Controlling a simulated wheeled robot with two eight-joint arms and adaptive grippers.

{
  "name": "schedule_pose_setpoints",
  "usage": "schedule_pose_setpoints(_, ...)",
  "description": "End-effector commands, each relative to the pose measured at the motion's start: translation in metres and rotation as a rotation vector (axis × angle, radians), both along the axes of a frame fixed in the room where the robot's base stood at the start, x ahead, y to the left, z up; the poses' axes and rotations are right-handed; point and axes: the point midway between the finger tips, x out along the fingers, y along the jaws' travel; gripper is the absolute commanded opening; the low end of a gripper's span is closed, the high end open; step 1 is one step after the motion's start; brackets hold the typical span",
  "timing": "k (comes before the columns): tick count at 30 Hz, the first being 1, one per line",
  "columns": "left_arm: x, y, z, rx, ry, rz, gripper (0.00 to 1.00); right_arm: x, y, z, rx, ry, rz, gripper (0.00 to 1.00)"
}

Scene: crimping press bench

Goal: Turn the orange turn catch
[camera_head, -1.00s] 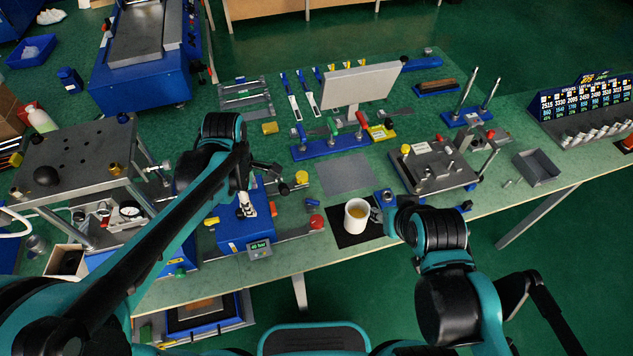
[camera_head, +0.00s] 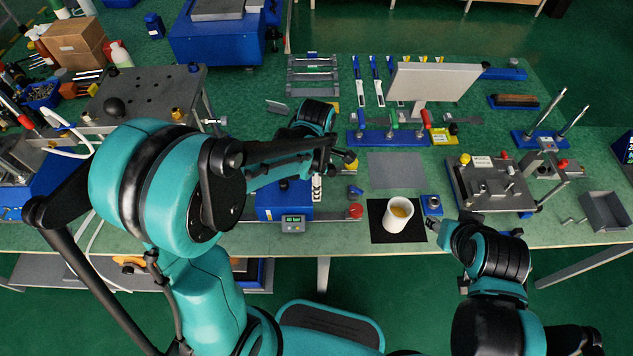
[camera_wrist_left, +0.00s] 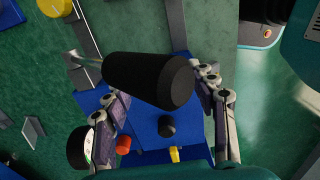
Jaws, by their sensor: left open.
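A red-orange knob (camera_wrist_left: 123,144) shows beside the left finger in the left wrist view. My left gripper (camera_head: 328,152) is above the press, its fingers open. In the left wrist view its fingers (camera_wrist_left: 140,72) stand on both sides of a thick black handle (camera_wrist_left: 155,78); contact is unclear. My right gripper (camera_head: 440,228) is low beside the white mug, its jaws too small to read.
A white mug (camera_head: 398,217) stands on a black mat (camera_head: 378,235). A red knob (camera_head: 355,211) ends a bar at the press. A grey plate (camera_head: 396,170), a blue clamp rail (camera_head: 372,138) and a metal fixture (camera_head: 480,190) stand around. A grey panel (camera_head: 435,82) rises behind.

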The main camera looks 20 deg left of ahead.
Motion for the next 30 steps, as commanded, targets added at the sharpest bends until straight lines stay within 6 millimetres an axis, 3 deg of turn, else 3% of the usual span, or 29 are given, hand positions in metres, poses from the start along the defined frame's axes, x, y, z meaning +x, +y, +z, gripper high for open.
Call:
schedule_pose_setpoints(3, 0.0, 0.0, 0.0005, 0.0, 0.0, 0.0, 0.57, 0.0001, 0.0, 0.0004, 0.0, 0.0, 0.0, 0.4)
schedule_pose_setpoints(9, 0.0, 0.0, 0.0006, 0.0, 0.0, 0.0, 0.07, 0.0001, 0.0, 0.0004, 0.0, 0.0, 0.0, 0.4)
schedule_pose_setpoints(20, -0.0001, 0.0004, 0.0006, 0.0, 0.0, -0.035, 0.07, 0.0, 0.0, 0.0005, 0.0, 0.0, 0.0, 0.4)
schedule_pose_setpoints(30, -0.0004, 0.0024, 0.0005, 0.0, 0.0, -0.252, 0.07, 0.0, 0.0, 0.0012, 0.0, 0.0, 0.0, 0.4)
